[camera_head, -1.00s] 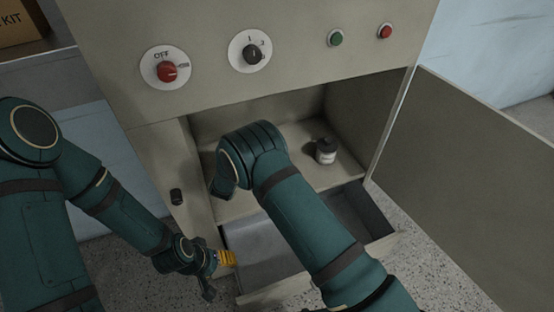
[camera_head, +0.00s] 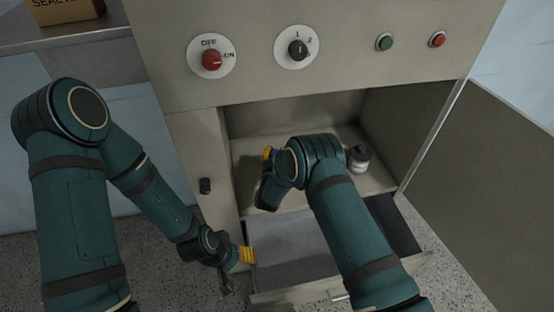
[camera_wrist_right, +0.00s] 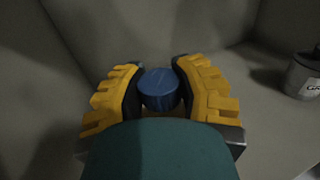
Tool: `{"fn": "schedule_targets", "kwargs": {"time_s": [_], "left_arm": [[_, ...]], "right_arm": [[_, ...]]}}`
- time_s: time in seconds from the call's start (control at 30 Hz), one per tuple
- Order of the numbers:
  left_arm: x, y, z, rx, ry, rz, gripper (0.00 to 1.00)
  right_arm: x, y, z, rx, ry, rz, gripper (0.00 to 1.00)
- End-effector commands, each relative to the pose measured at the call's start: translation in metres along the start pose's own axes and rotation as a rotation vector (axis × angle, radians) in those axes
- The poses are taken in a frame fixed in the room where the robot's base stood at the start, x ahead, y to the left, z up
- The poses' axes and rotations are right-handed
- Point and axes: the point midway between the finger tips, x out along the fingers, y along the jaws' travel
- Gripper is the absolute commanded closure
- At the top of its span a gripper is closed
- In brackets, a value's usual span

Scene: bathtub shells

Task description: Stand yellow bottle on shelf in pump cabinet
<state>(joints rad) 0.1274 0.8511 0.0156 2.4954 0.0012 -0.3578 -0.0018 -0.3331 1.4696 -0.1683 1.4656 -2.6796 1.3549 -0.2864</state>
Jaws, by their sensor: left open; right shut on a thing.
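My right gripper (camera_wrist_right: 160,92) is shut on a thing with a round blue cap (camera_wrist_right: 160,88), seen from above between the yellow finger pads. The body below the cap is hidden by the gripper, so I cannot see its colour. In the head view my right arm reaches into the open pump cabinet (camera_head: 215,150), over its shelf (camera_head: 378,180). The right gripper is mostly hidden there behind its wrist; one yellow pad shows. I cannot tell whether the held thing touches the shelf. My left gripper (camera_head: 236,269) is open and empty at the left front of the drawer.
A dark bottle with a pale label (camera_head: 359,160) stands on the shelf, right of my right gripper. An open drawer (camera_head: 290,250) juts out below the shelf. The open cabinet door (camera_head: 490,190) stands at the right. Knobs and buttons sit above the opening.

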Motion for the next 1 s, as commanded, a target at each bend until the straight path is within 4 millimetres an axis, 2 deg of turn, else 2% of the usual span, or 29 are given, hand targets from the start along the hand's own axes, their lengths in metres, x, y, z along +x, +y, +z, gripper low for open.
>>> {"fn": "schedule_targets", "kwargs": {"time_s": [0.03, 0.17, 0.57, 0.6, 0.67, 1.0], "left_arm": [[0.003, -0.001, 0.000, 0.000, 0.001, 0.000, 0.43], [0.007, -0.003, -0.001, 0.000, 0.003, 0.000, 0.43], [0.006, -0.002, -0.001, 0.000, 0.004, 0.000, 0.43], [0.006, -0.002, -0.001, 0.000, 0.004, 0.000, 0.43], [0.006, -0.002, -0.001, 0.000, 0.004, 0.000, 0.43], [0.006, -0.002, -0.001, 0.000, 0.003, 0.000, 0.43]], "right_arm": [[0.000, 0.000, -0.010, 0.000, 0.001, -0.001, 1.00], [0.000, -0.001, -0.026, 0.000, 0.000, -0.001, 1.00], [0.000, 0.000, -0.029, -0.001, -0.001, 0.000, 1.00], [0.000, 0.000, -0.030, -0.001, 0.001, 0.000, 0.59], [0.000, 0.000, -0.030, -0.001, 0.002, 0.000, 0.39], [0.000, 0.000, -0.028, 0.000, 0.001, -0.001, 0.39]]}}
